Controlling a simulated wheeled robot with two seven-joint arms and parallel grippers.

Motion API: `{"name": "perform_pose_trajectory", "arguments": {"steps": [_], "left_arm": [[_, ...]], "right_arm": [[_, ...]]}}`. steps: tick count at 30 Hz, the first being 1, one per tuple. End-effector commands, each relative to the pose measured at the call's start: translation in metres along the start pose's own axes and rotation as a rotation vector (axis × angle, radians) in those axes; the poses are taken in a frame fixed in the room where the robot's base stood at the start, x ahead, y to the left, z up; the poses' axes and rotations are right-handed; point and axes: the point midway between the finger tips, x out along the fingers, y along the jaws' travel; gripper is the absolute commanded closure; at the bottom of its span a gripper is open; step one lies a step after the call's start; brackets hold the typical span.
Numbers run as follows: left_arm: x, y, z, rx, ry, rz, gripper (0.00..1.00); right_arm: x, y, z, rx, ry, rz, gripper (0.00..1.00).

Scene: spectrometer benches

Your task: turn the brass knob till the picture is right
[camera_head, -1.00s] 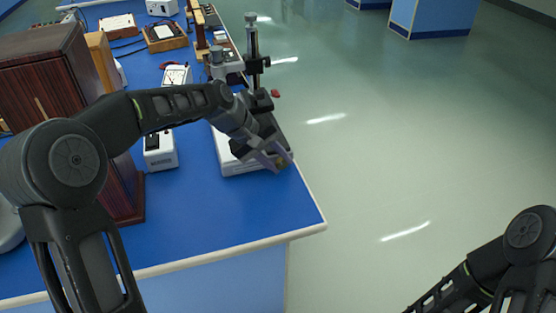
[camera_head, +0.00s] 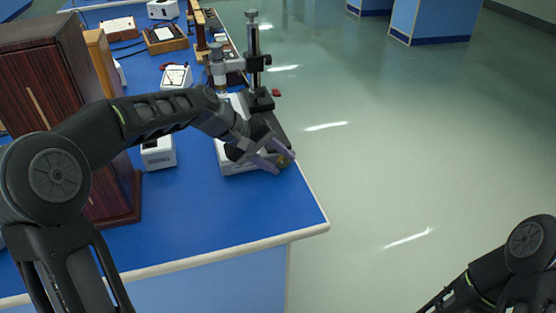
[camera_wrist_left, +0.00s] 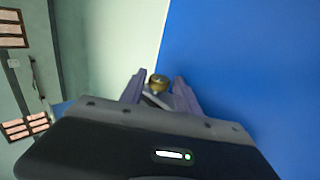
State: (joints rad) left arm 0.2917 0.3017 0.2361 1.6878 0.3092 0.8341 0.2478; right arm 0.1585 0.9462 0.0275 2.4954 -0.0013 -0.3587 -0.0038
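The brass knob (camera_head: 283,161) is at the near right end of a white-based instrument (camera_head: 238,166) with an upright column, close to the right edge of the blue bench. My left gripper (camera_head: 275,156) reaches over the base from the left, its fingers on either side of the knob. In the left wrist view the knob (camera_wrist_left: 158,82) sits between the fingertips (camera_wrist_left: 159,80), with a narrow gap seen on each side, so the gripper looks open around it. No picture or screen is visible. My right arm shows at the bottom right; its gripper is out of frame.
A dark wooden cabinet (camera_head: 50,80) stands on the left of the bench (camera_head: 230,215). The bench's near right corner is clear, with open floor (camera_head: 420,150) to the right.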

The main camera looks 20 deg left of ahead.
Motion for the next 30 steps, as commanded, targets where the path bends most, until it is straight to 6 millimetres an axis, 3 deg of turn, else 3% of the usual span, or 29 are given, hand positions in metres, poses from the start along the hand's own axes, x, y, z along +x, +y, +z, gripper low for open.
{"name": "perform_pose_trajectory", "arguments": {"steps": [4, 14, 30], "left_arm": [[0.0, 0.0, 0.0, 0.0, 0.0, 0.0, 0.5], [-0.004, 0.001, 0.0, 0.0, 0.002, 0.0, 0.5], [-0.075, 0.0, -0.001, -0.001, 0.002, 0.001, 0.5]], "right_arm": [[0.0, 0.0, 0.0, 0.0, 0.0, 0.0, 0.62], [0.0, 0.0, 0.0, 0.0, 0.0, 0.0, 0.62], [-0.004, -0.002, 0.0, 0.0, 0.0, 0.0, 0.62]]}}
